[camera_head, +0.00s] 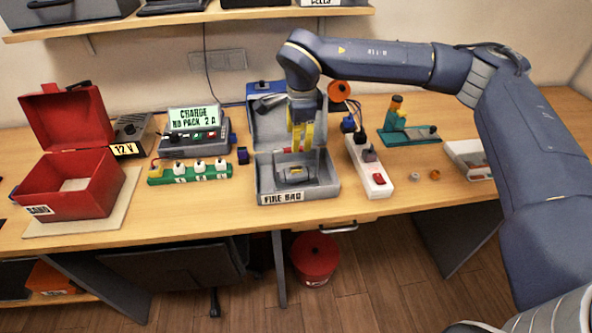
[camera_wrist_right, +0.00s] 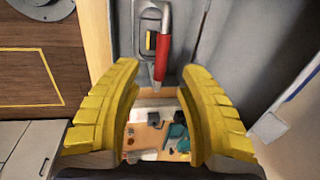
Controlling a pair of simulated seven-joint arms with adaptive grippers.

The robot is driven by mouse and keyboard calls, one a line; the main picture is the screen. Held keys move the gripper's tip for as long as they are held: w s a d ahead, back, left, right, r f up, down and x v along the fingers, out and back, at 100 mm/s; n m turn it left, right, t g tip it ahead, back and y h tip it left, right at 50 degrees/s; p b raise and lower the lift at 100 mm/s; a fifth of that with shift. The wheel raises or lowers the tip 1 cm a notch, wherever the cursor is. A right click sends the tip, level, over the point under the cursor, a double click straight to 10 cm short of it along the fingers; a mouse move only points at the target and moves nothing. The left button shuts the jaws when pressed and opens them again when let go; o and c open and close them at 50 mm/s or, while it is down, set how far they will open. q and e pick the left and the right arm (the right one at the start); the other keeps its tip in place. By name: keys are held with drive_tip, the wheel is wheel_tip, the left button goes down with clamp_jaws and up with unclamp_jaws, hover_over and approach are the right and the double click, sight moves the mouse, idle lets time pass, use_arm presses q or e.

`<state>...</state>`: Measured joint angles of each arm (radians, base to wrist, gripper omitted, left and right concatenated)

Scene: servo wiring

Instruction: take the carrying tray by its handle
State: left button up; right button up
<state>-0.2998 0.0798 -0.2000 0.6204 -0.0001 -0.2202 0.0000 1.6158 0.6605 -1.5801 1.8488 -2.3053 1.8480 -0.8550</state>
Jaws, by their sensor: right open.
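A small grey carrying tray (camera_head: 293,181) sits inside the open grey box labelled FIRE BAG. A small yellow piece shows in it. In the right wrist view a loop-shaped handle with a red grip (camera_wrist_right: 162,50) lies ahead of my fingers, its lower end between the fingertips in the picture. My right gripper (camera_head: 301,149) points down over the box, its yellow fingers open. In the wrist view the right gripper (camera_wrist_right: 160,76) is spread with nothing pressed between the pads. I cannot tell whether it touches the handle. My left gripper is not in view.
The box's raised lid (camera_head: 285,125) stands behind my fingers. A white power strip (camera_head: 372,172) is close on the right, a green strip (camera_head: 190,174) on the left. An open red box (camera_head: 72,190) stands far left, a teal stand (camera_head: 410,137) farther right.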

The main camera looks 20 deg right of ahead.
drive_tip(key=shift+w+a+f, duration=0.1)
drive_tip(key=shift+w+f, duration=0.1)
drive_tip(key=shift+f, duration=0.7)
drive_tip(key=shift+w+d+f, duration=0.1)
drive_tip(key=shift+w+f, duration=0.15)
drive_tip(key=shift+f, duration=0.65)
drive_tip(key=shift+w+a+f, duration=0.1)
drive_tip(key=shift+w+f, duration=0.1)
drive_tip(key=shift+f, duration=0.7)
drive_tip(key=shift+c, duration=0.6)
clamp_jaws()
drive_tip(key=shift+r, duration=0.1)
